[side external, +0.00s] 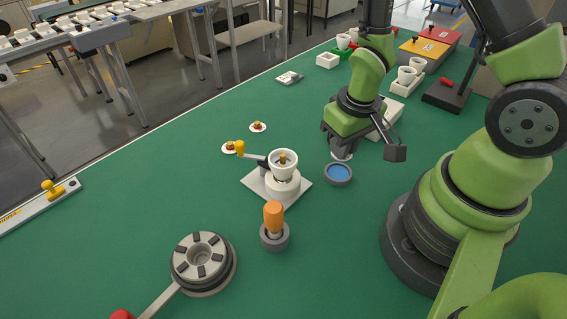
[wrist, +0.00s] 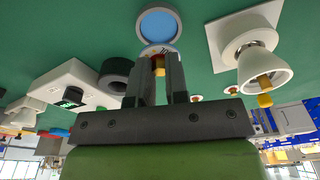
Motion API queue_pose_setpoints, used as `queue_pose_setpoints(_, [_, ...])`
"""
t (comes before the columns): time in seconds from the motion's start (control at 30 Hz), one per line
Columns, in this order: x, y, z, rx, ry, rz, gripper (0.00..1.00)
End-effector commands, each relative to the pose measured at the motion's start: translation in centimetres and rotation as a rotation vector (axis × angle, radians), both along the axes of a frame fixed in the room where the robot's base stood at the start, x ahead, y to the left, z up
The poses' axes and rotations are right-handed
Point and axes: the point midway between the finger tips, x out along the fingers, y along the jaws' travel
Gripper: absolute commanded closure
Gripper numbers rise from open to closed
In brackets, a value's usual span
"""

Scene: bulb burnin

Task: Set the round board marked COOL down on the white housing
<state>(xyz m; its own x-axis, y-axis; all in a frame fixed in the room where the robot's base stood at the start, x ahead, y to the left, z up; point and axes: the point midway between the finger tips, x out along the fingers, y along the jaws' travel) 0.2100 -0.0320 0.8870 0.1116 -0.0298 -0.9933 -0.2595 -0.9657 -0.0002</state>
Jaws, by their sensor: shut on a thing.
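My gripper (side external: 342,149) is shut on a round white board (side external: 342,156) with a gold-orange part on top. In the wrist view the board (wrist: 150,50) sits at the fingertips of my gripper (wrist: 160,70), partly hidden by the fingers; its marking is not readable. The board is above or just beside a grey dish with a blue top (side external: 338,174); I cannot tell whether they touch. The white housing (side external: 283,186) stands upright on a square white plate, left of my gripper, with a cup-shaped top and a brownish part inside. It also shows in the wrist view (wrist: 248,48).
A yellow-knobbed lever (side external: 241,149) reaches out left of the housing. Two other round boards (side external: 257,127) (side external: 229,148) lie on the green table. An orange-handled tool (side external: 274,220) stands in front. A white box (side external: 388,115) is behind my gripper. A round grey fixture (side external: 203,262) sits at front left.

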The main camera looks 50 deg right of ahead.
Motion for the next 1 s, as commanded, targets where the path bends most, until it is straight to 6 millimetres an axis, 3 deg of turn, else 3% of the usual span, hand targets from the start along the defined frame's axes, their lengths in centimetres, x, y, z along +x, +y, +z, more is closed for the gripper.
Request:
queue_pose_setpoints(0.27, [1.4,1.2,0.8,0.014,-0.006,0.009,1.0])
queue_pose_setpoints(0.5, [4.9,5.9,4.6,0.031,-0.004,0.024,1.0])
queue_pose_setpoints(0.77, [6.2,9.3,8.5,0.006,-0.004,0.008,1.0])
queue_pose_setpoints(1.0, [6.2,9.7,8.1,-0.002,0.003,0.0,1.0])
